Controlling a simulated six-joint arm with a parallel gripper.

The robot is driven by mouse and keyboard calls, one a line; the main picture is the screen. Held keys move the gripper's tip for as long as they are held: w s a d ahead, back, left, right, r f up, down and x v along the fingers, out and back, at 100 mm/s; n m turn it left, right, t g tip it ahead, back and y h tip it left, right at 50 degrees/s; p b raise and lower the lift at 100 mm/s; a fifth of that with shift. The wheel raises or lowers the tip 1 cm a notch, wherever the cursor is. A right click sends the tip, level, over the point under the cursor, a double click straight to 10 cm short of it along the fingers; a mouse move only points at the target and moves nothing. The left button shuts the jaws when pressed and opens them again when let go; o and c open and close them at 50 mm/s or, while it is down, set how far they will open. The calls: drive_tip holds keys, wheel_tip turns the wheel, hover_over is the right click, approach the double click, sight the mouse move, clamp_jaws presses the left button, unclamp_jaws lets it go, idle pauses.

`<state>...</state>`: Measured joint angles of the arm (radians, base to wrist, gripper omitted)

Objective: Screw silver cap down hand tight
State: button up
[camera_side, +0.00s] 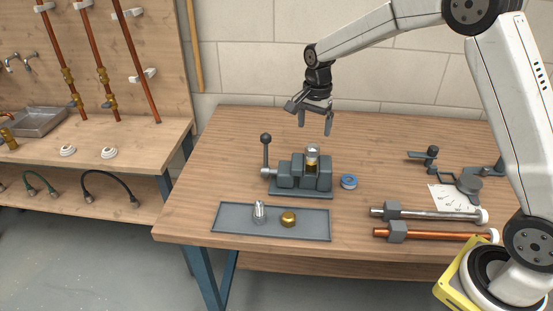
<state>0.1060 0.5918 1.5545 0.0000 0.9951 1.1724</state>
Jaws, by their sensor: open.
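A small silver cap (312,149) sits on top of a brass fitting (312,163) held upright in the grey vise (290,175) on the wooden bench. I cannot tell how far down on the fitting the cap sits. My gripper (315,122) is open and empty, pointing down. It hangs above the vise, apart from the cap.
A grey tray (228,228) in front holds a silver fitting (259,213) and a brass cap (288,218). A silver pipe (430,213) and a copper pipe (435,235) lie at right.

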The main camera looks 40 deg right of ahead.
sight(312, 146)
drive_tip(key=shift+f, duration=3.55)
clamp_jaws()
drive_tip(key=m, duration=0.4)
drive_tip(key=shift+m, duration=1)
drive_tip(key=shift+m, duration=0.3)
